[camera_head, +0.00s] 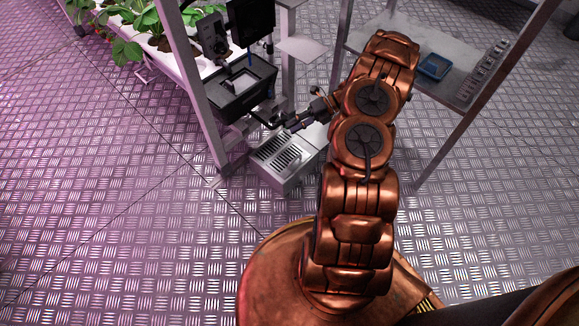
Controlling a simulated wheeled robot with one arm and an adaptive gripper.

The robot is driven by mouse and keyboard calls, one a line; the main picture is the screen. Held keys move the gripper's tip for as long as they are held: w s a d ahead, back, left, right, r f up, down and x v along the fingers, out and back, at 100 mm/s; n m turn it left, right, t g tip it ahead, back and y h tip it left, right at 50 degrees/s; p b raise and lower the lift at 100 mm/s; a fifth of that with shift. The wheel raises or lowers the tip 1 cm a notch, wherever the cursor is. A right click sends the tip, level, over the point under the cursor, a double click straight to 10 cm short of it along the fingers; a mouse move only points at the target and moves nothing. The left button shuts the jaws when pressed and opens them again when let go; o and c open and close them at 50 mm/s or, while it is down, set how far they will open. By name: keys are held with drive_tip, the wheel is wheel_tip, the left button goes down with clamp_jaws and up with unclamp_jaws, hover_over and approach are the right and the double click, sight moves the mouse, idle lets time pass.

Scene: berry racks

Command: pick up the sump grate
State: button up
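The sump grate (279,155) is a slotted metal panel on top of a low grey box (290,182). The box stands on the floor between the rack posts. The grate looks flat on the box, and its slots show dark. My gripper (274,117) is small and dark at the end of my copper arm, above and behind the grate's far side in the picture. It appears apart from the grate, but the depth is hard to judge. Its fingertips blend into the dark parts behind, so I cannot tell whether it is open or shut.
A black open-topped bin (240,88) and a dark screen (250,20) are on the rack behind my gripper. A metal post (193,85) rises left of the grate. A shelf at right holds a blue tray (434,67). Strawberry plants (125,50) grow upper left. The left floor is clear.

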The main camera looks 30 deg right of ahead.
sight(296, 159)
drive_tip(key=s+d+f+m+t+b, duration=0.1)
drive_tip(key=s+d+f+m+b, duration=0.2)
drive_tip(key=f, duration=0.6)
drive_tip(key=s+d+f+m+t+b, duration=0.1)
drive_tip(key=d+f+m+t+b, duration=0.1)
drive_tip(key=d+f+m, duration=0.45)
drive_tip(key=shift+n+h, duration=0.3)
drive_tip(key=shift+n, duration=0.55)
drive_tip(key=shift+s+f+b+x, duration=0.25)
drive_tip(key=shift+b+x, duration=0.45)
drive_tip(key=shift+x, duration=0.8)
drive_tip(key=shift+s+f+b+x, duration=0.1)
drive_tip(key=shift+s+b+x, duration=0.15)
drive_tip(key=shift+b+x, duration=0.85)
drive_tip(key=shift+s+f+b+x, duration=0.2)
drive_tip(key=shift+s+b+x, duration=0.05)
drive_tip(key=shift+x, duration=1.7)
drive_tip(key=shift+w+a+f, duration=0.1)
drive_tip(key=shift+w+a, duration=0.1)
drive_tip(key=shift+a, duration=0.4)
clamp_jaws()
